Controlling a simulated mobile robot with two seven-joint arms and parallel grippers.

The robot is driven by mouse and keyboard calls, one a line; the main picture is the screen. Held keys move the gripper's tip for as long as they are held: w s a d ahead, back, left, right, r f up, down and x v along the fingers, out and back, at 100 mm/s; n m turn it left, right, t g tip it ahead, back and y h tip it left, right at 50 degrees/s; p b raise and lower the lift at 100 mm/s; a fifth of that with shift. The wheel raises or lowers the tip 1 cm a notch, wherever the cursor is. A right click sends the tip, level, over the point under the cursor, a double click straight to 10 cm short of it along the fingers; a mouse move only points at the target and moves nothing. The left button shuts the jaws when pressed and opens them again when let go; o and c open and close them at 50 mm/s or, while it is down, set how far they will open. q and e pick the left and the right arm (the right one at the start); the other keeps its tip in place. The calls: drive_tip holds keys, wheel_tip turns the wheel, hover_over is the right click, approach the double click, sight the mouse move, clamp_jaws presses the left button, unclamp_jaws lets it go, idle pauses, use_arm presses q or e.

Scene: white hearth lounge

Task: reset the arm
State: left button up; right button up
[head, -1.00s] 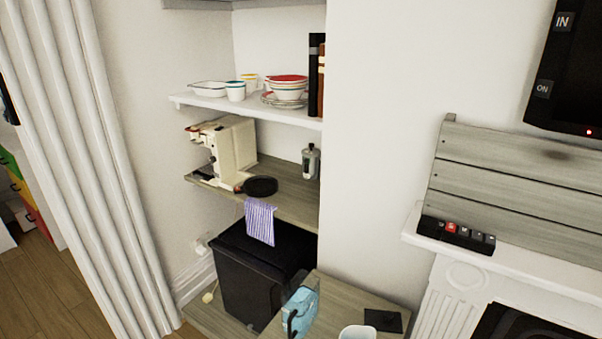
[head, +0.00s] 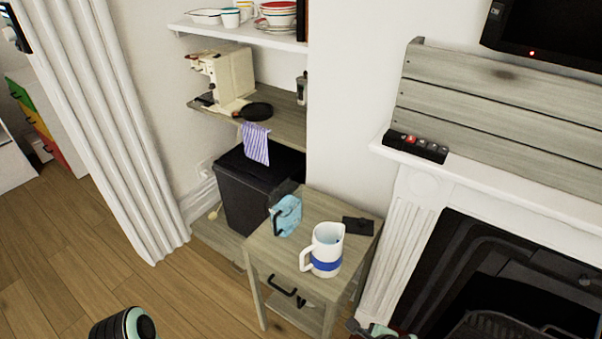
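Neither gripper can be made out. A dark rounded part with a teal ring (head: 125,324) shows at the bottom left edge and looks like a link of my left arm; no fingers show on it. A small grey and teal shape (head: 378,331) is cut off at the bottom edge right of the side table, and I cannot tell what it is.
A wooden side table (head: 268,250) carries a white pitcher with a blue band (head: 327,250), a light-blue item (head: 286,215) and a flat black item (head: 358,226). A black bin (head: 250,192) stands behind. The fireplace (head: 425,200) is at right. Wooden floor (head: 50,260) is clear at left.

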drive_tip(key=s+a+f+n+g+p, duration=0.1)
drive_tip(key=s+f+n+g+p, duration=0.5)
drive_tip(key=s+f+n, duration=1.1)
drive_tip(key=shift+s+a+f+n+y, duration=0.25)
drive_tip(key=shift+s+n+y, duration=0.15)
drive_tip(key=shift+n, duration=0.5)
